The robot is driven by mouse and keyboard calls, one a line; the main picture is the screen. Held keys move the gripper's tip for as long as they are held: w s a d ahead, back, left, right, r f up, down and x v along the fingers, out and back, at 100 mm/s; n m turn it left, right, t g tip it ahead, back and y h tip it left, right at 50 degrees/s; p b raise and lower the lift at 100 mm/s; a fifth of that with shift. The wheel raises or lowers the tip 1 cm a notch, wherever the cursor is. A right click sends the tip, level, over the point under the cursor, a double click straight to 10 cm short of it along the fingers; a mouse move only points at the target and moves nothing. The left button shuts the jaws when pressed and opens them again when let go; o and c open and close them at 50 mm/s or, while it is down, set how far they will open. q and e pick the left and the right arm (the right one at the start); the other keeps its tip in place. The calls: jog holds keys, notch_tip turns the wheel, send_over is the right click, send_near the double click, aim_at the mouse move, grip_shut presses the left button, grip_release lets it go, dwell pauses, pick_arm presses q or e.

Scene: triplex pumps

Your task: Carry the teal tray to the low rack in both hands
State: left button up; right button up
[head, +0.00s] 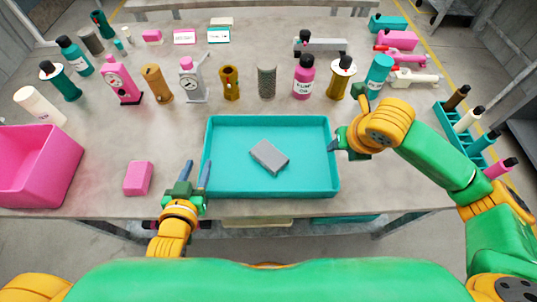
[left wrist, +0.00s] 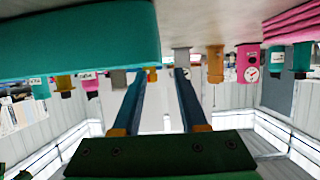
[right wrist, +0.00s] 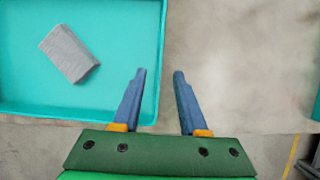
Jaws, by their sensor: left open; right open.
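The teal tray (head: 325,189) lies flat on the grey table near its front edge, with a grey block (head: 268,156) inside; both also show in the right wrist view. My left gripper (head: 197,170) is open at the tray's left wall, near the front corner. In the left wrist view its fingers (left wrist: 160,75) point past the tray's side (left wrist: 75,45); I cannot tell if they straddle the wall. My right gripper (head: 334,143) is open at the right wall. In the right wrist view its fingers (right wrist: 160,73) lie either side of that wall. I cannot identify the low rack.
A pink bin (head: 35,165) and a pink block (head: 138,178) are left of the tray. Bottles, gauges and pump parts stand in a row behind it. A teal holder (head: 446,122) with several bottles is at the right edge. A dark shelf unit (head: 522,100) stands far right.

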aim_at(203, 154)
pick_arm(q)
jog(key=x, duration=0.6)
jog(key=shift+w+f, duration=0.1)
pick_arm(e)
jog(key=x, duration=0.6)
jog(key=shift+w+r, duration=0.1)
jog(key=shift+w, duration=0.15)
pick_arm(q)
jog(key=shift+w+f, duration=0.25)
jog(key=shift+w, duration=0.3)
pick_arm(e)
jog(key=shift+w+f, duration=0.2)
jog(key=shift+f, duration=0.45)
pick_arm(q)
grip_shut()
pick_arm(e)
grip_shut()
